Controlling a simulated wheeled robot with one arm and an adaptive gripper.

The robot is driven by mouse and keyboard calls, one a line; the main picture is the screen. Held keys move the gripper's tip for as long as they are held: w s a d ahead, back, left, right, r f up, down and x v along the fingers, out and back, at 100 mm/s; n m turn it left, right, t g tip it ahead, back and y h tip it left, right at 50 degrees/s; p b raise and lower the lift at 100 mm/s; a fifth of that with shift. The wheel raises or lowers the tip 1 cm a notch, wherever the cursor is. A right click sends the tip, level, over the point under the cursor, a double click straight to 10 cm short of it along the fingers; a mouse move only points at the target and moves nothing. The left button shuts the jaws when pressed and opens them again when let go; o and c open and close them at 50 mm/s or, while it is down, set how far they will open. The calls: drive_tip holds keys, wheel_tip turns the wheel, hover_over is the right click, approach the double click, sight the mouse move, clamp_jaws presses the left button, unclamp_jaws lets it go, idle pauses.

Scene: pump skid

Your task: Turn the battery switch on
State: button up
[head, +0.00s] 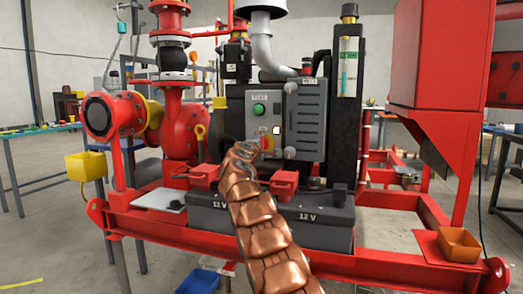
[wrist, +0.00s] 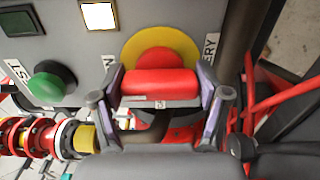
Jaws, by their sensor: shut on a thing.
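The battery switch (wrist: 158,84) is a red bar handle on a round red hub in front of a yellow disc (wrist: 187,42). In the wrist view its bar lies level across the picture, and lettering ending in "RY" shows beside the disc. My gripper (wrist: 160,103) is shut on the red handle, with one finger at each end of the bar. In the head view the switch (head: 267,143) is a small red and yellow patch low on the grey panel. My copper-coloured arm reaches up to it and partly hides it and the gripper.
A green button (head: 259,109) and a lit white square (head: 276,130) sit on the same panel. Red-clamped black 12 V batteries (head: 315,217) stand below, close to my arm. A dark pipe (wrist: 240,50) runs beside the switch.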

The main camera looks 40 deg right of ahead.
drive_tip(key=shift+m, duration=0.3)
drive_tip(key=o, duration=1.2)
drive_tip(key=shift+c, duration=0.2)
drive_tip(key=shift+a, duration=0.1)
drive_tip(key=v, duration=1)
drive_tip(key=shift+s+a+r, duration=0.15)
drive_tip(key=shift+a, duration=0.15)
drive_tip(key=shift+s+a, duration=0.35)
drive_tip(key=shift+a, duration=0.05)
